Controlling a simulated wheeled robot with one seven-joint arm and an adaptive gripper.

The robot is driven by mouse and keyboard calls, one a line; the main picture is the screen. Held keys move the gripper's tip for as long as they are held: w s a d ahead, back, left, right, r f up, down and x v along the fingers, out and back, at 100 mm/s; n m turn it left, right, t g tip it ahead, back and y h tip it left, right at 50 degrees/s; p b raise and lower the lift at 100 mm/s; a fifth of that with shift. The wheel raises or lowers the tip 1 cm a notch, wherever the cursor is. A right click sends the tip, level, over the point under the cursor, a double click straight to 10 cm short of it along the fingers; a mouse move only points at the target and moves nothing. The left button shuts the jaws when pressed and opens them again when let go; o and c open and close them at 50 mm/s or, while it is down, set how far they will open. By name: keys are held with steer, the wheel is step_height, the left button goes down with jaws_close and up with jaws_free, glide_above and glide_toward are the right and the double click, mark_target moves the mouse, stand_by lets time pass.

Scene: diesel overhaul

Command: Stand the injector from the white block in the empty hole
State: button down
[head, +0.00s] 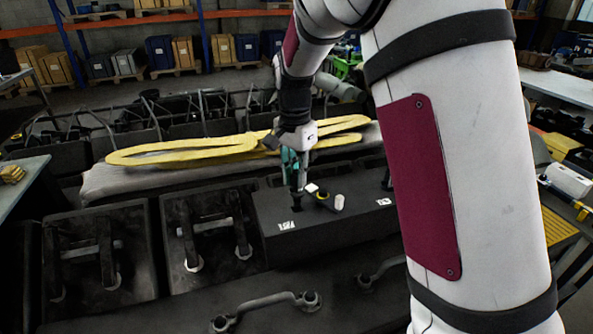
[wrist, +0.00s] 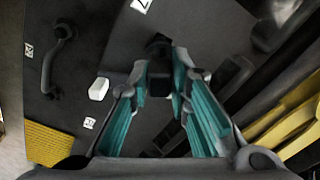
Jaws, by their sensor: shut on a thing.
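My gripper (head: 296,170) has teal fingers and points down over the left part of a dark raised housing (head: 350,222). It is shut on a dark injector (head: 297,202), whose lower end shows below the fingertips, close to the housing top. In the wrist view the fingers (wrist: 172,80) close around the injector, seen as a dark shape (wrist: 158,46) at their tips. The white block (head: 339,202) stands on the housing, right of the gripper; it also shows in the wrist view (wrist: 99,88). I cannot tell whether the injector's tip is in a hole; the empty hole is not clearly visible.
A dark piece with a yellow ring (head: 322,195) is between gripper and white block. White labels (head: 286,225) mark the housing. Open bays with rocker parts (head: 210,235) lie left, a curved handle (head: 265,308) in front, and a yellow sling (head: 180,150) behind.

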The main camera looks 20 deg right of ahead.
mark_target(297, 191)
steer(key=shift+f, duration=2.5)
steer(key=c, duration=1.4)
jaws_free()
step_height(297, 191, up, 11)
steer(key=shift+a+r, duration=0.1)
steer(key=shift+a, duration=0.05)
steer(key=shift+r, duration=0.35)
